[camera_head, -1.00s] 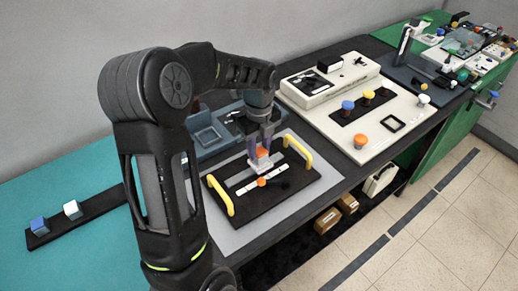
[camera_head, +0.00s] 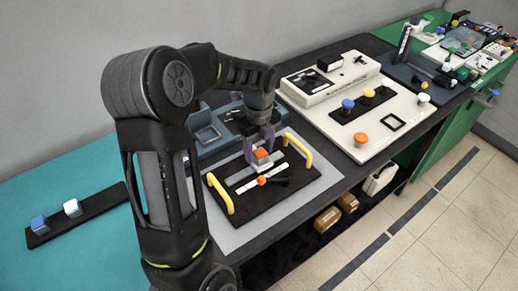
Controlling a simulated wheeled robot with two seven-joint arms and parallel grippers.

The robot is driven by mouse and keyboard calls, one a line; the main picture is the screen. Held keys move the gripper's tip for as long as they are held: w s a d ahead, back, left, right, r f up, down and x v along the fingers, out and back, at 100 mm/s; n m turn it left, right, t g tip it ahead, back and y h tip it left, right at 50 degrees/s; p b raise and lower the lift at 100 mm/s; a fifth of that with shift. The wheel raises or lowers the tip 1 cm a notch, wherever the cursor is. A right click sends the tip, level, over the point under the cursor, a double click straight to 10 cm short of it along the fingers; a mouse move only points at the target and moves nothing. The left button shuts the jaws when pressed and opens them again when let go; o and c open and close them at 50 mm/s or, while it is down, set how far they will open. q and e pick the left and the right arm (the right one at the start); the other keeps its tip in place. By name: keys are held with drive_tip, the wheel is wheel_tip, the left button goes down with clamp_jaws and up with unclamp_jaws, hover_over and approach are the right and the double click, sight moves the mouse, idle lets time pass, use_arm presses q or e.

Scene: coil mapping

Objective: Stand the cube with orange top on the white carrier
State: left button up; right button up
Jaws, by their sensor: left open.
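The cube with the orange top (camera_head: 262,153) stands upright on the black board with yellow handles, at the white carrier (camera_head: 246,187), a pale strip on that board. I cannot tell exactly how its base sits on the strip. My left gripper (camera_head: 261,151) is open, its fingers apart on either side of the cube's top. The arm comes in from the left and the wrist is above the cube. My right gripper does not show.
Yellow handles (camera_head: 221,195) rise at both ends of the black board (camera_head: 285,192). A pale panel with coloured knobs (camera_head: 361,139) stands to the right. The teal surface (camera_head: 80,262) has free room.

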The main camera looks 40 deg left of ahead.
sight(259, 151)
use_arm(q)
drive_tip(key=shift+r, duration=0.45)
wheel_tip(259, 151, up, 11)
drive_tip(key=shift+r+b, duration=0.2)
drive_tip(key=shift+b, duration=0.1)
idle(0.5)
